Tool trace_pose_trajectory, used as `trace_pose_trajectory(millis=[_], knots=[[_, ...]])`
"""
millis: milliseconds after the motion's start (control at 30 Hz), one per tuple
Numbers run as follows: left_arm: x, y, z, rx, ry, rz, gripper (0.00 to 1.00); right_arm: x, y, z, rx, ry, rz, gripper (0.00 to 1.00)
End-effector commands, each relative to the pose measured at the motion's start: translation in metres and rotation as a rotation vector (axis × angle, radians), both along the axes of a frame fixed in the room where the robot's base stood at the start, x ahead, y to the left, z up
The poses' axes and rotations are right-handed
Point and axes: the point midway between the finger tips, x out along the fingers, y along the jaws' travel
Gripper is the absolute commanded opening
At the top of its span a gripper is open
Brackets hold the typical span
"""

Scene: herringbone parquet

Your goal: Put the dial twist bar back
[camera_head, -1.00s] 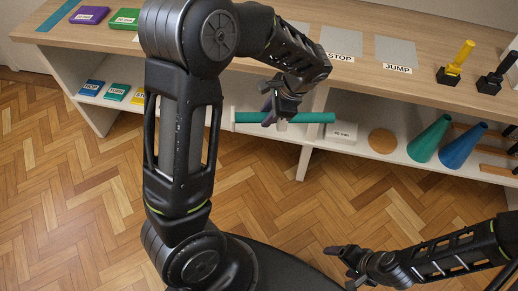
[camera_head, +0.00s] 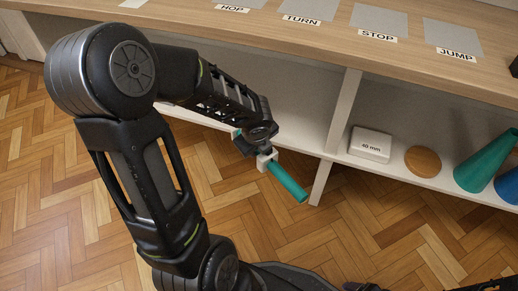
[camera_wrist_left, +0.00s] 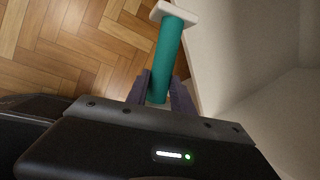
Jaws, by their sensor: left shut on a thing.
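The dial twist bar is a teal rod (camera_head: 287,182) with a pale block around it near my left gripper. My left gripper (camera_head: 263,150) is shut on it, in front of the shelf unit, with the bar's teal end pointing down and right. In the left wrist view the teal bar (camera_wrist_left: 167,58) runs up from between the two fingers (camera_wrist_left: 158,92) to a pale end piece (camera_wrist_left: 172,13). The gripped part is partly hidden. Only a dark sliver of my right gripper (camera_head: 362,287) shows at the bottom edge.
The wooden top (camera_head: 300,40) carries grey squares labelled HOP, TURN, STOP and JUMP. On the lower shelf stand a white 40 mm box (camera_head: 371,144), a round wooden disc (camera_head: 423,161), a teal cone (camera_head: 486,164) and a blue cone (camera_head: 509,186). The shelf left of the upright divider (camera_head: 336,135) looks bare.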

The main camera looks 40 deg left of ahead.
Motion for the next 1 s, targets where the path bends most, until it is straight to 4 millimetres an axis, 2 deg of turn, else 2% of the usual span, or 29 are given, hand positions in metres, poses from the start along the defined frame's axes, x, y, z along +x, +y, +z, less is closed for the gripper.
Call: trace_pose_trajectory(millis=[467, 1000], knots=[[0.008, 0.003, 0.0, -0.002, -0.001, 0.002, 0.0, 0.0, 0.0, 0.002, 0.0, 0.001, 0.001, 0.8], [0.052, 0.018, -0.01, -0.002, -0.001, 0.001, 0.0, -0.001, 0.0, 0.009, 0.001, 0.003, 0.002, 0.8]])
